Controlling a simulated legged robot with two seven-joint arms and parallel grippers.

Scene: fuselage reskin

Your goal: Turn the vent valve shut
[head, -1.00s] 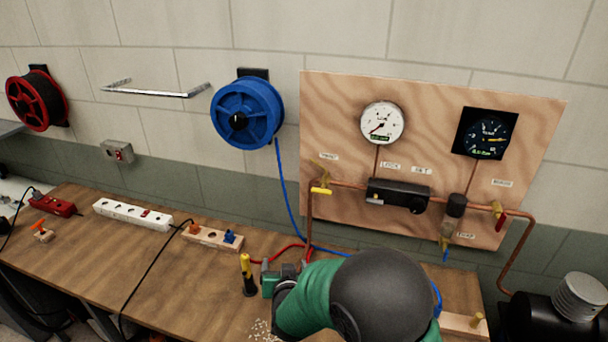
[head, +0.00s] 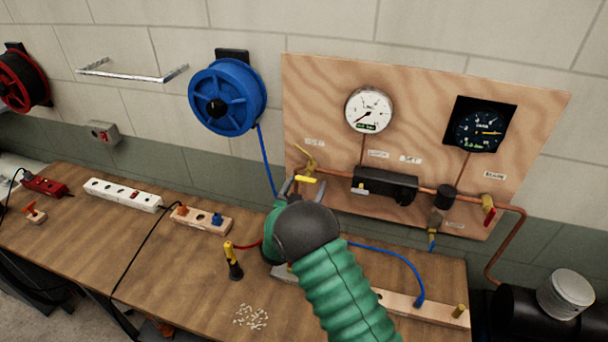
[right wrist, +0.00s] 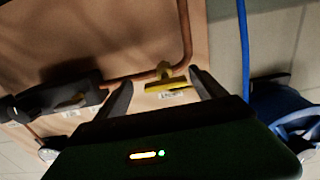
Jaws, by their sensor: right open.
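The vent valve (head: 308,163) is a brass fitting with a yellow bar handle (head: 305,180) at the left side of the plywood board. In the right wrist view the yellow handle (right wrist: 168,86) lies crosswise between the two fingertips. My right gripper (head: 300,188) is open, just in front of the handle, with one finger to each side. In the right wrist view my right gripper (right wrist: 161,79) shows a gap on both sides of the handle. I cannot tell how deep the handle sits between the fingers. My left gripper is not in view.
The plywood board (head: 420,100) carries a white gauge (head: 368,110), a dark gauge (head: 480,131), a black regulator (head: 385,185) and a red-handled valve (head: 488,215). A blue hose reel (head: 228,97) hangs to the left. A yellow-topped tool (head: 233,262) stands on the bench (head: 130,255).

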